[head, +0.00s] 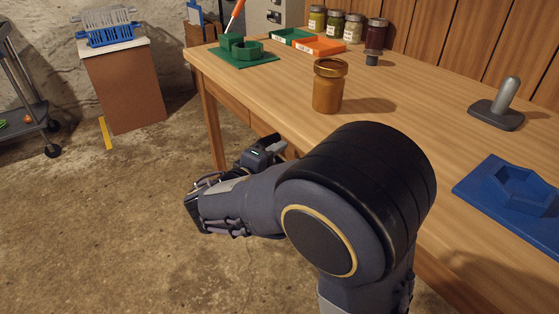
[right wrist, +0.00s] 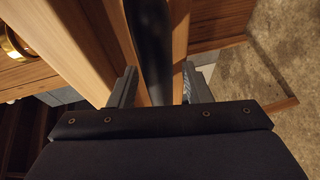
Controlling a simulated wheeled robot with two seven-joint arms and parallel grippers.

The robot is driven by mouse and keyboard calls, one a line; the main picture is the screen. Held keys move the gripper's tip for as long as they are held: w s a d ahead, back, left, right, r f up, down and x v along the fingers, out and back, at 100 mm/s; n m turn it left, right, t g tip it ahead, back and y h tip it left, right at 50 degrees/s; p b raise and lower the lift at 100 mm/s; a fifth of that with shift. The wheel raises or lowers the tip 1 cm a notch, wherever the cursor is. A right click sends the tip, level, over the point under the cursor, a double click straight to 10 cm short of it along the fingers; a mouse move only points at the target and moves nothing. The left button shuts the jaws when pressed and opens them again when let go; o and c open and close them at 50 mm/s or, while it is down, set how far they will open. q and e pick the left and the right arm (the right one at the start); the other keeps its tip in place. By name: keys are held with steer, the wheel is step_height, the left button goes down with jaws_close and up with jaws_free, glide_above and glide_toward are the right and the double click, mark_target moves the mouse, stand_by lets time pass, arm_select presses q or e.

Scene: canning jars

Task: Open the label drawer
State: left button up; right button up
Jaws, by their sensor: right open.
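The wooden workbench (head: 430,100) has a drawer front (head: 234,108) in its near side, left of my right arm. It looks flush with the bench, though my arm hides part of this side. My right gripper (head: 274,146) is low beside the bench front, below the top. In the right wrist view the two fingers of my right gripper (right wrist: 158,84) stand apart. A dark bar (right wrist: 150,35), apparently the drawer handle, runs between or just past them. I cannot tell whether they touch it. My left gripper is out of view.
An amber jar (head: 328,90) stands near the bench edge above my gripper. Green and orange trays (head: 318,46), a green fixture (head: 243,52), a grey-handled tool (head: 505,100) and a blue fixture (head: 515,190) are on top.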

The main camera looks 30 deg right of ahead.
steer(key=shift+w+d+f, duration=0.1)
steer(key=shift+w+d, duration=0.25)
steer(key=shift+d, duration=0.25)
jaws_close()
steer(key=s+a+p, duration=0.2)
steer(key=a+p, duration=0.3)
steer(key=a, duration=1.8)
steer(key=shift+a, duration=0.25)
steer(key=shift+f, duration=0.1)
jaws_free()
